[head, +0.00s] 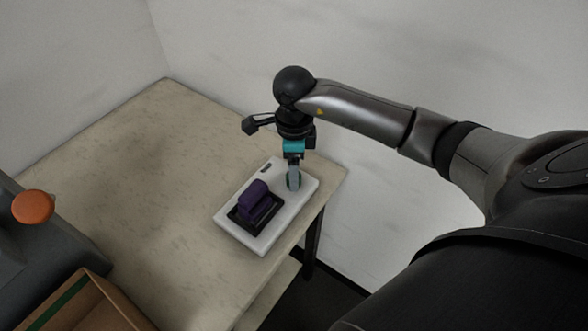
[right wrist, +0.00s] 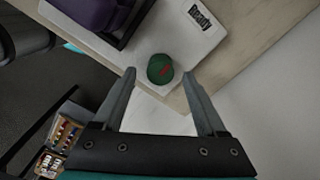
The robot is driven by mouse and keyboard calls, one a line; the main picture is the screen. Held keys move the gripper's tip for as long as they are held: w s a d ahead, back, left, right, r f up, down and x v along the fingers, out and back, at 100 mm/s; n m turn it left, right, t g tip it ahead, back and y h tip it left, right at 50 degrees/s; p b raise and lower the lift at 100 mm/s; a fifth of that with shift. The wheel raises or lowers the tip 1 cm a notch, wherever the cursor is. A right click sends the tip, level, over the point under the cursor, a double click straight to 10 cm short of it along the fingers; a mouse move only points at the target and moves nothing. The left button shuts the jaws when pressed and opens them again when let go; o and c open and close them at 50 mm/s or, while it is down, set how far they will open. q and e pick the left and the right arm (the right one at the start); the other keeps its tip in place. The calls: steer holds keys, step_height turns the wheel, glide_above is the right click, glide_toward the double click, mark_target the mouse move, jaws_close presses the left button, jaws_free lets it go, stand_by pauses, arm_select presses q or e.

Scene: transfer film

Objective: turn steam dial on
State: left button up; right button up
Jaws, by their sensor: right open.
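A green round dial (right wrist: 160,69) with a red mark sits on a white panel (head: 228,223), which lies on the table. A purple block (head: 256,197) on a black base stands on the panel, left of my right gripper in the head view. My right gripper (head: 293,184) points down over the panel. In the right wrist view its open fingers (right wrist: 159,75) lie on either side of the dial, with nothing gripped. In the head view the gripper hides the dial. My left gripper is not in view.
The beige table (head: 130,150) is mostly clear left of the panel. A dark grey object with an orange knob (head: 33,206) and a cardboard box (head: 85,308) are at lower left. Walls stand behind and to the right. A box of small coloured items (right wrist: 62,138) is in the wrist view.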

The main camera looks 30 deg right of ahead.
steer(key=shift+f, duration=0.5)
jaws_close()
stand_by(0.3)
